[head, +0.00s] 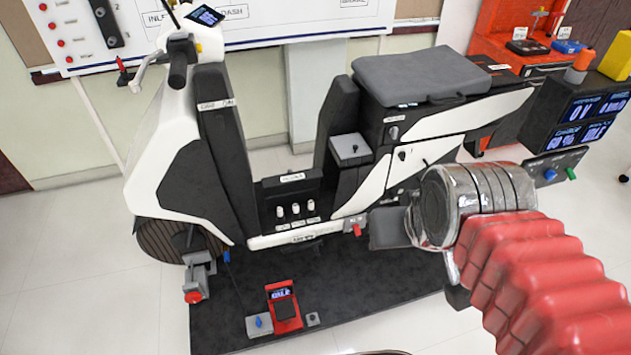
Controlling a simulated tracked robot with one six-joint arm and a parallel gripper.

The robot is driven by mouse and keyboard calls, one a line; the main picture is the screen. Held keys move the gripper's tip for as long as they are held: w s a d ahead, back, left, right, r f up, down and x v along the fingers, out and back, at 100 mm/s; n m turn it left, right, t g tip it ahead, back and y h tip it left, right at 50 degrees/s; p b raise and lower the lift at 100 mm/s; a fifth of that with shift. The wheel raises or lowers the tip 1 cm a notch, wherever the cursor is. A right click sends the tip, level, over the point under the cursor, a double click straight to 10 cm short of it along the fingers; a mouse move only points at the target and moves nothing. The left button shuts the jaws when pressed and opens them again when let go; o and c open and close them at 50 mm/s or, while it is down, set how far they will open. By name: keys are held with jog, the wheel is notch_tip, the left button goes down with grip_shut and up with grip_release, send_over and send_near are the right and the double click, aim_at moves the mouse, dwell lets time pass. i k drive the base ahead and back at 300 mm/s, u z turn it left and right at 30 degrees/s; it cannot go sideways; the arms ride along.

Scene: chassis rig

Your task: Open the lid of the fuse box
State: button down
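A white and black scooter (205,150) stands on a dark mat in the head view. A small box with a grey lid (350,149) and a small knob on top sits at the rear of its footwell. It looks like the fuse box, but I cannot read a label to confirm. The lid looks shut. My gripper (425,215), at the end of my red ribbed arm, is in front of the scooter's rear side, to the right of and lower than the box. It appears apart from the box. Its fingers cannot be made out clearly.
A footwell panel (292,207) holds three white plugs. The grey seat (420,76) is above and right of the box. A red device (284,306) lies on the dark mat (345,310). Display screens (580,125) stand at the right. The air above the footwell is clear.

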aim_at(291, 181)
jog(key=z, duration=0.9)
jog(key=k, duration=0.8)
jog(key=u, duration=1.25)
jog(key=i, duration=1)
jog(key=u, duration=0.05)
